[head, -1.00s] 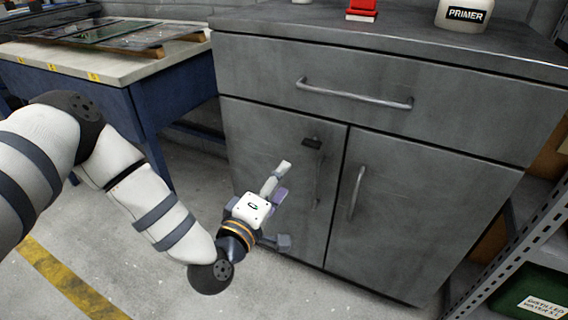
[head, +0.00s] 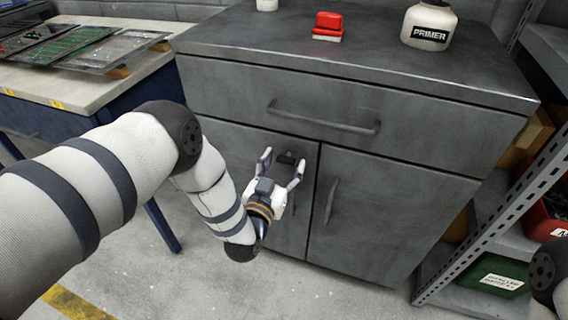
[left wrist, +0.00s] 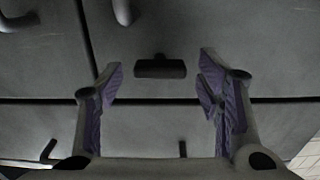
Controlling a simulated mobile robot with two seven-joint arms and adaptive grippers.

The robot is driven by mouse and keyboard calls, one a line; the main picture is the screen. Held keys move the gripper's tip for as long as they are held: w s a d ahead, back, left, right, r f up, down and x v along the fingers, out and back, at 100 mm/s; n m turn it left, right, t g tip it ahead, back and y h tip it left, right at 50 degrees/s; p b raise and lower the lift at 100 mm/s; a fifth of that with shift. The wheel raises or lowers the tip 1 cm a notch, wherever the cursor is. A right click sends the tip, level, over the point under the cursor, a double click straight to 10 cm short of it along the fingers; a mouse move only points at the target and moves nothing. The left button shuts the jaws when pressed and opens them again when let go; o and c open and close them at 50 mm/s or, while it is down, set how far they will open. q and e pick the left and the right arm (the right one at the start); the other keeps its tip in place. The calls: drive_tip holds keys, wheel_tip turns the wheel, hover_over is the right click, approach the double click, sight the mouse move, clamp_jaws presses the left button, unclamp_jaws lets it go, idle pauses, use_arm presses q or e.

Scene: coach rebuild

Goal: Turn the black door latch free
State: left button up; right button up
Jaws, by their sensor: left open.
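The black latch (head: 287,158) is a small dark bar near the top of the cabinet's left door (head: 240,142). In the left wrist view the latch (left wrist: 160,67) lies crosswise, level in the picture, between my spread fingers. My left gripper (head: 282,161) is open in front of the left door, one finger on each side of the latch. In the left wrist view both purple-padded fingers of the left gripper (left wrist: 160,76) stand clear of the latch's ends. I cannot tell how far the fingertips are from the door. My right gripper is out of view.
The grey cabinet has a drawer handle (head: 322,122) above the doors and a right door handle (head: 331,201). A red object (head: 328,22) and a primer bottle (head: 429,26) stand on top. A workbench (head: 85,85) is at left, a metal shelf (head: 480,240) at right.

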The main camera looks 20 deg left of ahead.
use_arm(q)
drive_tip(key=shift+w, duration=0.25)
drive_tip(key=c, duration=1.2)
drive_tip(key=shift+o, duration=0.2)
drive_tip(key=shift+r+m, duration=0.1)
drive_tip(key=shift+m, duration=0.4)
drive_tip(key=o, duration=1.2)
drive_tip(key=shift+c, duration=0.2)
drive_tip(key=shift+s, duration=0.1)
drive_tip(key=s, duration=1.2)
drive_tip(key=shift+a, duration=0.15)
